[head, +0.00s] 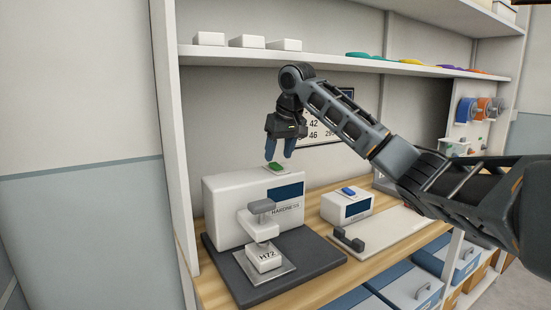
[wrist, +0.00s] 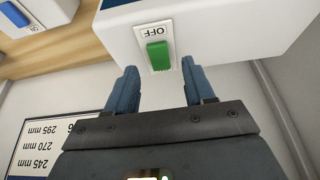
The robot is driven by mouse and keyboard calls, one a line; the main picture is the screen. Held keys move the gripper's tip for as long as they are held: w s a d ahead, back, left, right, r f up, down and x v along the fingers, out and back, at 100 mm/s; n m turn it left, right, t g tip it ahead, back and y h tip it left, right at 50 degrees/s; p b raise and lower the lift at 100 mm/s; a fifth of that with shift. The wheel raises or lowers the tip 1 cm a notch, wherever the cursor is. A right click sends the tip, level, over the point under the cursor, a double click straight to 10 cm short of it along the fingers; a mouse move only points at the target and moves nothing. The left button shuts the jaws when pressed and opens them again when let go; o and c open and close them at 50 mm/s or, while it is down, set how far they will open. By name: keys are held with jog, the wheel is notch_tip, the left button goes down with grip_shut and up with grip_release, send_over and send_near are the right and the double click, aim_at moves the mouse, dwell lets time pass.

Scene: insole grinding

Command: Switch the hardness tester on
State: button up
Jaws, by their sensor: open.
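The hardness tester (head: 230,207) is a white box with a dark display, standing on a dark base plate on the wooden bench. Its green switch (head: 275,167) is on top of the box. In the wrist view the green switch (wrist: 158,55) sits on a white plate lettered OFF (wrist: 154,31). My gripper (head: 280,158) is open and points down just above the switch. In the wrist view its two blue fingers (wrist: 160,90) lie to either side of the switch, apart from it, with nothing between them.
A smaller white box with a blue switch (head: 347,205) stands to the right of the tester, beside a white measuring board (head: 385,232). A block marked H72 (head: 264,257) sits under the tester's head. A shelf (head: 300,58) with white boxes runs above, behind my arm.

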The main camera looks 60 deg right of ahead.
aim_at(276, 164)
jog(key=shift+x, duration=1.5)
jog(key=shift+c, duration=0.2)
grip_shut()
jog(key=shift+r+p, duration=0.4)
jog(key=shift+p, duration=0.65)
jog(key=shift+w+d+r+g+y+p, duration=0.15)
jog(key=shift+g+y+p, duration=0.35)
jog(key=shift+p, duration=0.75)
jog(key=g+p, duration=0.1)
jog(key=p, duration=0.2)
jog(key=shift+w, duration=0.15)
jog(key=shift+d+f+g+y+p, duration=0.15)
jog(key=shift+f+g+y+p, duration=0.1)
jog(key=shift+g+y+p, duration=0.15)
jog(key=shift+f, duration=0.1)
